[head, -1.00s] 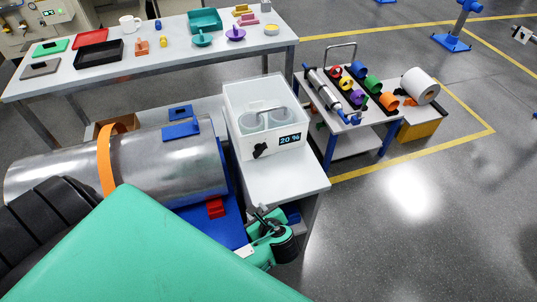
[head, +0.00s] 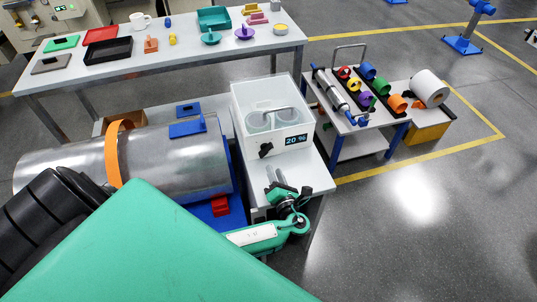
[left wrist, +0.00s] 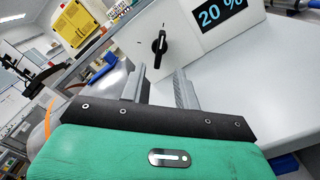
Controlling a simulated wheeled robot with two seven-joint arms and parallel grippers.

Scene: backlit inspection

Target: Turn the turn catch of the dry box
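The dry box (head: 242,110) is a clear-topped white box on a small white table, with a "20 %" display (head: 296,140) on its front. Its black turn catch (head: 265,150) sits on the front face, left of the display; in the left wrist view the catch (left wrist: 159,46) stands roughly upright, ahead of the fingers. My left gripper (head: 276,174) is in front of the box, just below the catch. Its two grey fingers (left wrist: 160,76) are spread with nothing between them, apart from the catch. My right gripper is not in view.
A large metal cylinder (head: 180,155) with an orange band (head: 113,155) lies left of the box. A trolley (head: 362,150) with coloured rings stands to the right. A long bench (head: 120,75) is behind.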

